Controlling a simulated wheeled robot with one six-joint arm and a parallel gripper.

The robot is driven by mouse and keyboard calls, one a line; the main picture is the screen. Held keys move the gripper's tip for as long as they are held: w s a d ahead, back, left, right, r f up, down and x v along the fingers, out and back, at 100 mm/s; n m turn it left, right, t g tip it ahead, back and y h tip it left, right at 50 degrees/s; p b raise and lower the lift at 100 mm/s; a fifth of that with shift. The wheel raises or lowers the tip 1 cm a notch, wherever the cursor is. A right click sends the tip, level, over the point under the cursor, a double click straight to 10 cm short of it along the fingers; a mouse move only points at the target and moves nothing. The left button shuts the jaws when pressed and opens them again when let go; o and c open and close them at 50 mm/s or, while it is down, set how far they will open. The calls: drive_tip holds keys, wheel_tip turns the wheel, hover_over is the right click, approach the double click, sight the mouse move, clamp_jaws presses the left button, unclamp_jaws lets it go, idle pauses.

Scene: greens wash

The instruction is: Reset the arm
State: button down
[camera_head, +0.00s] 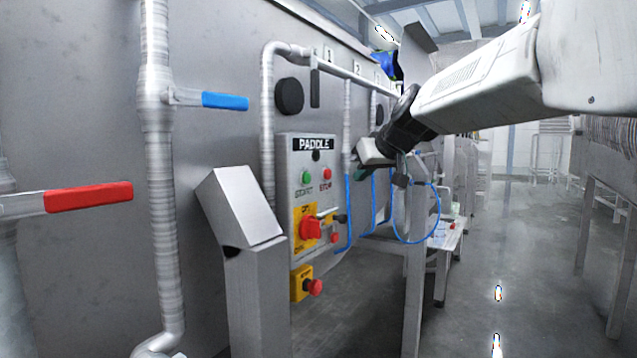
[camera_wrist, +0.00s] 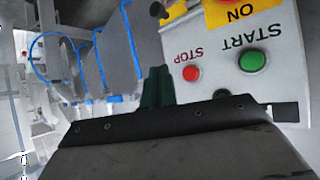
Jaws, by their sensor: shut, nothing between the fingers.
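My arm reaches in from the right in the head view, with my gripper (camera_head: 362,172) in front of the metal wall, just right of the PADDLE control panel (camera_head: 299,190). In the wrist view my gripper's dark green fingers (camera_wrist: 157,86) are together, with nothing held. The panel shows upside down there, with a green START button (camera_wrist: 252,60) and a red STOP button (camera_wrist: 191,73). My fingertips appear beside the panel's edge; I cannot tell how far apart they are in depth.
A red-handled valve (camera_head: 90,196) and a blue-handled valve (camera_head: 225,101) are on pipes at the left. A grey metal post (camera_head: 255,290) stands in front of the wall. Blue hoses (camera_head: 438,215) hang behind my gripper. The floor (camera_head: 500,270) at the right is clear.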

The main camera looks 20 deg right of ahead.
drive_tip(key=s+a+f+g, duration=0.3)
drive_tip(key=s+f, duration=0.5)
drive_tip(key=s, duration=0.4)
drive_tip(key=s+a+f+m+g, duration=0.1)
drive_tip(key=s+a+f+g, duration=0.2)
drive_tip(key=s+f, duration=0.5)
drive_tip(key=s+a+f+g+h, duration=0.1)
drive_tip(key=s+a+f+g, duration=0.2)
drive_tip(key=s+f, duration=0.5)
drive_tip(key=s, duration=0.9)
drive_tip(key=shift+s+f+g, duration=0.15)
drive_tip(key=shift+s+g, duration=0.15)
drive_tip(key=shift+a, duration=0.15)
